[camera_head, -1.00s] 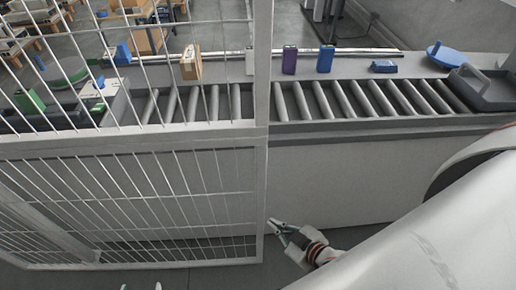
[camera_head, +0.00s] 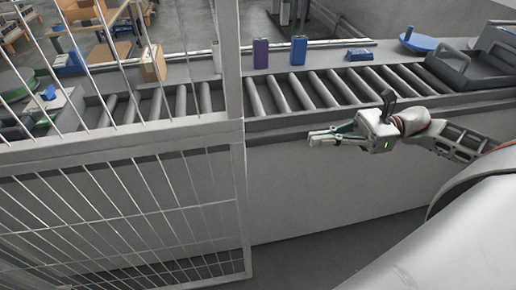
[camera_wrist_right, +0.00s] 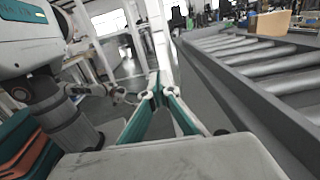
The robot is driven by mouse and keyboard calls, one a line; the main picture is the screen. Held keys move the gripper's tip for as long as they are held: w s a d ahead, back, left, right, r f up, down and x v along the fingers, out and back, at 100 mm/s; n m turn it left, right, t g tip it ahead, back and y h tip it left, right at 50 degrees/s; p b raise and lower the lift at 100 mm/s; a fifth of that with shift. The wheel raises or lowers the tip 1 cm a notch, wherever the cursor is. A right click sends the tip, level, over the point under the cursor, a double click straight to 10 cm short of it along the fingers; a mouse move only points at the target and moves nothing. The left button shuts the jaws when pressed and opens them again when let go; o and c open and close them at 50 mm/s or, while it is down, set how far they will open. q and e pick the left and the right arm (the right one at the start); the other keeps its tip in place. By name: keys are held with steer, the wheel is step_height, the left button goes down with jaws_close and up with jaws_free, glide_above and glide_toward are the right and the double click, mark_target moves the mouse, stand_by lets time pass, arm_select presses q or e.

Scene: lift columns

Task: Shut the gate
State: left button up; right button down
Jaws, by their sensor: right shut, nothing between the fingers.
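The gate is a white-framed wire-mesh panel (camera_head: 236,180) filling the left of the head view. Its right upright stands in front of the roller conveyor. My right gripper (camera_head: 312,137) is shut and empty, to the right of that upright, with a gap between. Its fingers point left toward the gate, in front of the conveyor's side. In the right wrist view its green-sided fingers (camera_wrist_right: 157,92) meet at the tips with nothing between them. The gate is not clear in that view. A small arm-like part, probably my left gripper (camera_wrist_right: 122,96), shows there, too small to read.
The roller conveyor (camera_head: 325,92) runs behind the gate and my right gripper. On its far ledge stand a purple box (camera_head: 261,54), a blue box (camera_head: 298,50) and a blue disc (camera_head: 421,42). A grey tray (camera_head: 470,72) sits at the right end. Grey floor lies in front.

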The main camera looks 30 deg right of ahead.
arm_select(q)
steer(key=shift+s+a+f+b, duration=0.1)
steer(key=shift+s+f+b, duration=0.15)
steer(key=shift+f+b, duration=0.3)
steer(key=shift+s+a+f+b, duration=0.1)
steer(key=shift+s+f+b, duration=0.1)
steer(key=shift+f+b, duration=0.3)
arm_select(e)
steer(key=x, duration=1.4)
steer(key=shift+s, duration=0.2)
arm_select(q)
steer(key=shift+f, duration=0.15)
